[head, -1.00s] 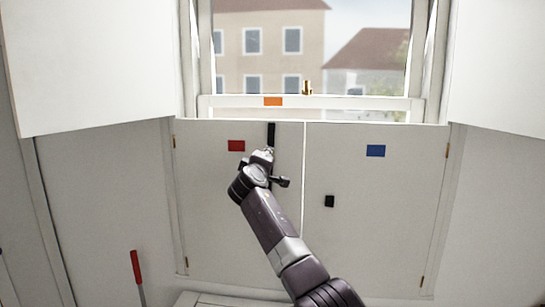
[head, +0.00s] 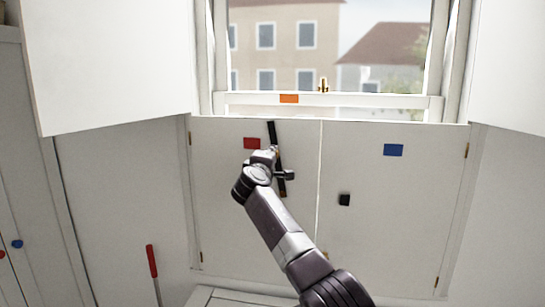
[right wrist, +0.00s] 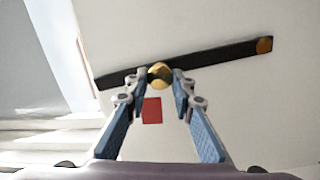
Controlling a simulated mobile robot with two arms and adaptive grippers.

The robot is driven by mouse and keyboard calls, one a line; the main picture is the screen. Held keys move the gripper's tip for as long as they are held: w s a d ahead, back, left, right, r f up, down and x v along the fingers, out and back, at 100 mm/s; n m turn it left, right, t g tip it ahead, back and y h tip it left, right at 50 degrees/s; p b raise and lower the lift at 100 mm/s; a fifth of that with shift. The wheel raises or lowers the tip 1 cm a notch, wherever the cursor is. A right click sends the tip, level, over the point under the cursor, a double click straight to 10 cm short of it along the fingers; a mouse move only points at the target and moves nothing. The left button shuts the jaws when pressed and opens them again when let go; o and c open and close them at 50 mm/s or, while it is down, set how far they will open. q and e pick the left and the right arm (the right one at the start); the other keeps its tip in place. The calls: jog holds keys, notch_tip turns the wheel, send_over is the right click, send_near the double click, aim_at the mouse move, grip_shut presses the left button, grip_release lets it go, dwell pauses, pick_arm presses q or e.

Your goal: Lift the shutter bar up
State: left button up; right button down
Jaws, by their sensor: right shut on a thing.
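The shutter bar (head: 282,186) is a slim black bar on the left lower shutter panel (head: 225,220). It is tilted, its top leaning left and its lower end to the right; my wrist hides its middle. In the right wrist view the bar (right wrist: 225,55) runs slantwise with a round brass knob (right wrist: 160,70) and an orange-brown spot at its right end. My right gripper (right wrist: 160,86) has a fingertip on each side of the knob and is shut on the bar there. A small black catch (head: 344,200) sits on the right panel. My left gripper is out of view.
A red square (head: 251,143) marks the left panel and a blue one (head: 393,150) the right. The window sash (head: 370,101) above carries an orange mark and brass latch. Open white upper shutters (head: 110,60) jut out on both sides. A red-handled rod (head: 151,261) stands lower left.

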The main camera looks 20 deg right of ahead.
jog(key=c, duration=1.9)
grip_release()
jog(key=shift+r, duration=0.15)
jog(key=shift+c, duration=0.2)
jog(key=o, duration=0.3)
jog(key=shift+w+a, duration=0.15)
jog(key=shift+s+f, duration=0.2)
jog(key=v, duration=1.1)
jog(key=shift+s+a, duration=0.2)
jog(key=shift+s, duration=0.1)
